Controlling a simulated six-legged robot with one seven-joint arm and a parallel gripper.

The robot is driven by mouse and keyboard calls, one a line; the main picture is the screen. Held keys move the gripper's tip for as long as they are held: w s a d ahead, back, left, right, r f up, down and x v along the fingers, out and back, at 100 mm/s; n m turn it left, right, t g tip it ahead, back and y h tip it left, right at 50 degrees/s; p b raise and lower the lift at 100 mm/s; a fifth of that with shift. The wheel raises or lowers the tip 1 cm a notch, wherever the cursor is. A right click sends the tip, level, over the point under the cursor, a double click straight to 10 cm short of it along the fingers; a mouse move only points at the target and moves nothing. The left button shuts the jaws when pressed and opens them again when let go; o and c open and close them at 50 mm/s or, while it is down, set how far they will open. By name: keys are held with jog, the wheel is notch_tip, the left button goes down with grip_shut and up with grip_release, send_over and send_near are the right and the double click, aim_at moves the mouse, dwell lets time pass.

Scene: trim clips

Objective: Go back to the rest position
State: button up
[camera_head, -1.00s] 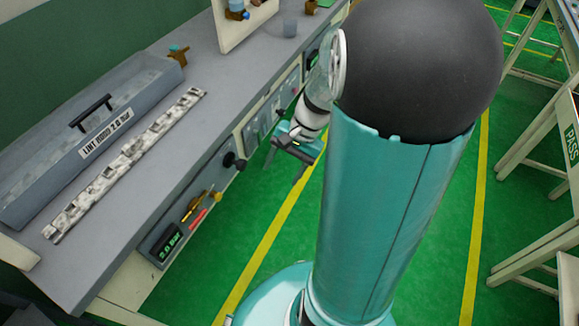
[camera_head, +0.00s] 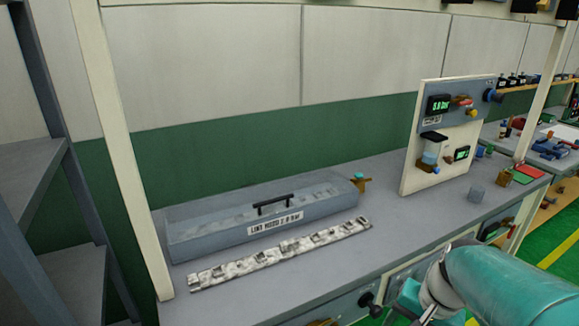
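My teal arm (camera_head: 510,285) comes in at the lower right, in front of the bench. Only part of my gripper (camera_head: 425,312) shows at the bottom edge, below the white wrist; its fingertips are cut off, so I cannot tell whether it is open or shut. A mottled white-grey trim strip (camera_head: 280,255) with several notches lies on the grey bench (camera_head: 400,235). It lies in front of a long grey lidded box (camera_head: 190,240) with a black handle and a label. My gripper is apart from both.
An upright cream panel (camera_head: 410,165) with displays stands on the bench to the right. A dark shelf rack (camera_head: 30,190) is at the left. Green floor shows at right.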

jog(key=s+a+r+n+t+h, duration=0.2)
jog(key=s+a+r+n+t, duration=0.2)
jog(key=a+r+n, duration=0.3)
notch_tip(320, 180, up, 2)
jog(key=shift+s+a+r, duration=0.15)
jog(key=shift+a, duration=0.05)
jog(key=shift+s, duration=0.15)
dwell(0.8)
